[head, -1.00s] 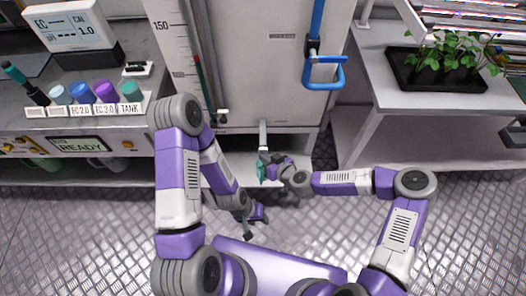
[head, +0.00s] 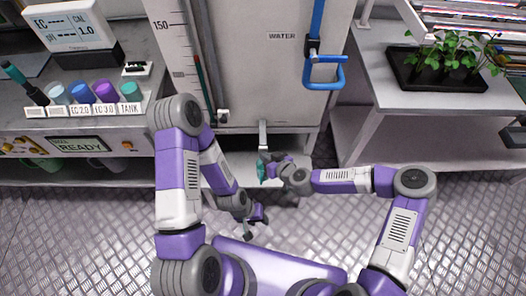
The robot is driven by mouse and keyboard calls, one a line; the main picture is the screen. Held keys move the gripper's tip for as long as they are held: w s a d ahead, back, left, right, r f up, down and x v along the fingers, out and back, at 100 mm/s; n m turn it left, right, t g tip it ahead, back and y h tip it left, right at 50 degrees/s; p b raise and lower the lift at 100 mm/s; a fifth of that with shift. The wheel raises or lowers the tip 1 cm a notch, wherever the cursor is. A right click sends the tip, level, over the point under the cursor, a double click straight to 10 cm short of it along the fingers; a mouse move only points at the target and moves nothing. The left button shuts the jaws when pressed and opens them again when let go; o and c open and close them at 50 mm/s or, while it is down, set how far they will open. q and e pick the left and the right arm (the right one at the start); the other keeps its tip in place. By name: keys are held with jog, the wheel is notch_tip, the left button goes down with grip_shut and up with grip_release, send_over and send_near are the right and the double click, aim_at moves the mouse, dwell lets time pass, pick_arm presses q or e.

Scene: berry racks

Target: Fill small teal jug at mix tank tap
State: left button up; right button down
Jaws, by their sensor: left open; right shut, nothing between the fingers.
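The small teal jug (head: 262,172) is below the grey tap (head: 263,136) at the foot of the mix tank (head: 275,80). My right gripper (head: 272,168) is shut right beside the jug. The picture is too small to show how they touch, and the jug's inside and any water are hidden. My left gripper (head: 254,224) is open and empty, lower in the view and apart from the jug.
A low white shelf (head: 222,174) is under the tank. A blue pipe (head: 318,40) runs down the tank front. At left, a bench holds labelled cups (head: 104,92) and a meter (head: 68,28). At right, a table (head: 385,95) bears a plant tray (head: 405,82).

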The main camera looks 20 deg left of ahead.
jog(key=shift+s+d, duration=0.3)
jog(key=shift+s, duration=0.6)
jog(key=s, duration=0.2)
jog(key=s+d, duration=0.1)
jog(key=s, duration=0.1)
jog(key=shift+s+d, duration=0.2)
jog(key=shift+s, duration=0.2)
jog(key=s+d+f+m+g+h+p, duration=0.1)
jog(key=s+d+m+g+h+p, duration=0.2)
jog(key=d, duration=0.7)
jog(key=s+d+f+m+g+h+p, duration=0.2)
jog(key=s+d+m+g+p, duration=0.1)
jog(key=s+d+m, duration=0.4)
jog(key=s+d, duration=0.3)
jog(key=shift+s+m+g+h, duration=0.35)
jog(key=shift+m+g+h, duration=0.05)
